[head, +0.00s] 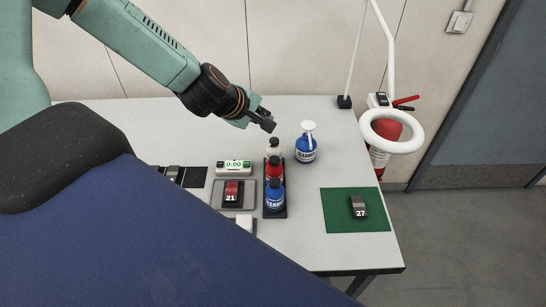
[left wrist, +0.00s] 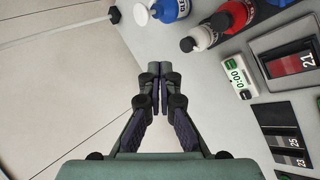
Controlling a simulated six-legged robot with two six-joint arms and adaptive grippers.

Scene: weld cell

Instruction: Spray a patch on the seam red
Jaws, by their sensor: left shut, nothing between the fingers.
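My left gripper (head: 268,122) is shut and empty, above the back of the table, just behind the row of cans. The left wrist view also shows its closed fingers (left wrist: 157,82) with only the tabletop below. A red can (head: 274,168) stands in a black rack between a white can (head: 274,147) and a blue can (head: 274,194). The white can (left wrist: 200,40) and red can (left wrist: 238,15) also show at the top of the left wrist view. Part 21 (head: 232,191) lies on a grey plate with a red area on its top; a seam cannot be made out. My right gripper is out of view.
A blue cleaner bottle (head: 306,150) with a white nozzle stands right of the rack. A timer (head: 234,167) reads 0:00. Part 27 (head: 358,206) lies on a green mat (head: 338,222). A lamp ring (head: 412,147) hangs at the right edge. The back left tabletop is clear.

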